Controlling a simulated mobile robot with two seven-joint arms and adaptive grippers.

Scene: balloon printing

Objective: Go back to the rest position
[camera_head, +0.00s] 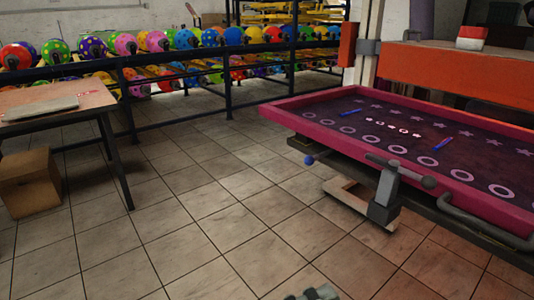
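A small grey mechanical part (314,292) pokes up at the bottom edge, right of centre. It looks like part of my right arm or gripper, but most of it is cut off by the frame. I cannot see its fingertips or anything held. My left gripper is out of view. The printing table (285,112) with a magenta frame stands at the right. Its dark bed shows rows of printed rings, stars and small white marks, with two blue strips on it.
A rack (229,101) of colourful balloons runs along the back. A wooden table (88,97) with a grey slab (42,108) stands at left, a cardboard box (30,183) below it. A grey clamp (383,195) juts from the printing table. The tiled floor between is clear.

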